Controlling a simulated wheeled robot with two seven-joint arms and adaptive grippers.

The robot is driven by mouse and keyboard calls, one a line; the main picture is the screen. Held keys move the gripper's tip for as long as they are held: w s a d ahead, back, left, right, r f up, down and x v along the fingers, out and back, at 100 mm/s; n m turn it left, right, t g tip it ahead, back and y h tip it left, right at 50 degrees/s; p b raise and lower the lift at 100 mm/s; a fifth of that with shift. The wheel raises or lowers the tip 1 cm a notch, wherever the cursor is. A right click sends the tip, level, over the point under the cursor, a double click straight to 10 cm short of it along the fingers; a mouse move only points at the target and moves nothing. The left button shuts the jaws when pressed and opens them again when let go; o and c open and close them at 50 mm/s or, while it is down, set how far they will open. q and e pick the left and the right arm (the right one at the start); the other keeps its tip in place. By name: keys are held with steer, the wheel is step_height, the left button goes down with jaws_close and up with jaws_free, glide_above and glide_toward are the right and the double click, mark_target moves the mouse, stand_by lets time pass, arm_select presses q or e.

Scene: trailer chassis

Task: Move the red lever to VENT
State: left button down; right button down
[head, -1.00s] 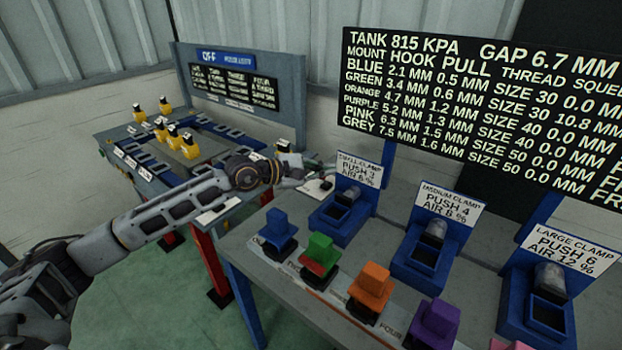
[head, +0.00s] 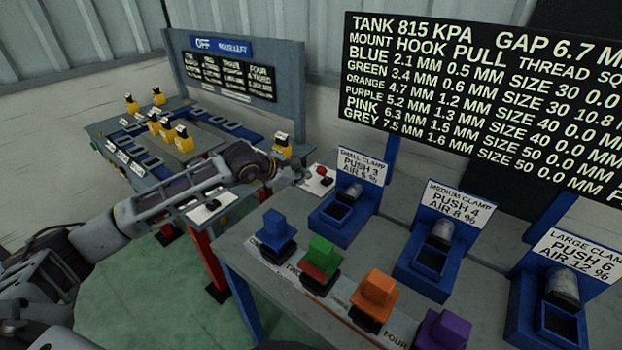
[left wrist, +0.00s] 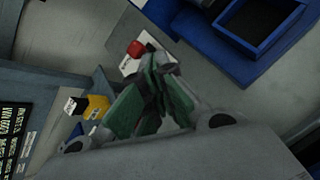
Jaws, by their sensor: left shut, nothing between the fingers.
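The red lever (head: 321,170) stands on a small white panel (head: 317,181) at the far left end of the grey bench, left of the small clamp. Its red knob (left wrist: 136,48) also shows in the left wrist view, just beyond my fingertips. My left gripper (head: 300,176) is shut and empty, close to the left of the lever; whether it touches cannot be told. In the left wrist view its green-padded fingers (left wrist: 155,82) come together near the knob. The VENT marking is too small to read. My right gripper is not in view.
The small clamp (head: 340,214) in its blue holder stands right of the lever. Blue (head: 278,230), green (head: 320,256) and orange (head: 375,295) blocks line the bench front. A second table (head: 110,125) with yellow pieces stands at the left. A black board (head: 480,90) rises behind.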

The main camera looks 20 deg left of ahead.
arm_select(q)
steer(key=shift+s+a+f+n+g+y, duration=0.15)
steer(key=shift+a+f+n+y, duration=0.25)
steer(key=shift+n, duration=0.85)
steer(key=shift+s+a+f+n+g+y, duration=0.2)
steer(key=shift+a+f+n, duration=0.3)
steer(key=shift+n, duration=0.7)
steer(key=shift+s+a+f+n+g+y, duration=0.25)
steer(key=shift+a+n, duration=0.35)
steer(key=shift+n, duration=0.65)
steer(key=shift+w, duration=0.1)
